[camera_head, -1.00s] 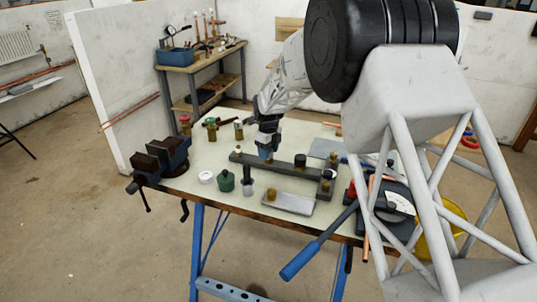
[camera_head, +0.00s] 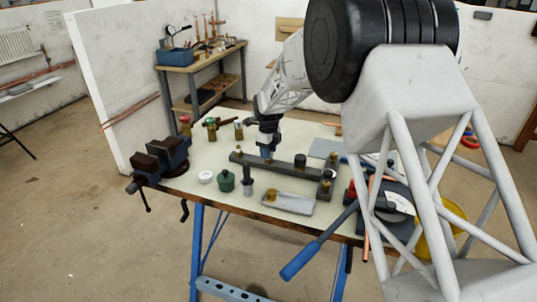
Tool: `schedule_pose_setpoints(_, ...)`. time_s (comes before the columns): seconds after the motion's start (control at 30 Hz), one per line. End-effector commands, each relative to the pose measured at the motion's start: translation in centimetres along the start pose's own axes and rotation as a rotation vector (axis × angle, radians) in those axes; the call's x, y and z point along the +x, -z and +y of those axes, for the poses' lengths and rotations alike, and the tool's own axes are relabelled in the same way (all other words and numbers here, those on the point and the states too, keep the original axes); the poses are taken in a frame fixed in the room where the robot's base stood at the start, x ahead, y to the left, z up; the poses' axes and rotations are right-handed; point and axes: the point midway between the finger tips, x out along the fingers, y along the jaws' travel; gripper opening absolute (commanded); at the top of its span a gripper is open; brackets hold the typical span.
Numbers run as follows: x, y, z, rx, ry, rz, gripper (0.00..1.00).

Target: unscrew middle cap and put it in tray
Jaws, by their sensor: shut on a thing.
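My gripper (camera_head: 267,153) points down at the middle of a dark bar (camera_head: 283,163) on the table. It is shut on the middle cap, which is mostly hidden behind the fingers. I cannot tell whether the cap is still seated on its stub.
A white ring (camera_head: 205,177), a green pot (camera_head: 225,181) and a dark upright piece with a grey cup (camera_head: 247,187) stand left of the tray. A vise (camera_head: 162,160) is at the left edge. Brass valves (camera_head: 211,128) stand behind. A blue-handled tool (camera_head: 300,259) overhangs the front right.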

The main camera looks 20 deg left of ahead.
Motion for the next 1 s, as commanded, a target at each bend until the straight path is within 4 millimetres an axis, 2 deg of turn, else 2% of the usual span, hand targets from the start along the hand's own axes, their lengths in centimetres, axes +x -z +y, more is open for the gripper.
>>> schedule_pose_setpoints(1.0,-0.05,0.0,0.0,-0.788,0.0,0.0,0.09)
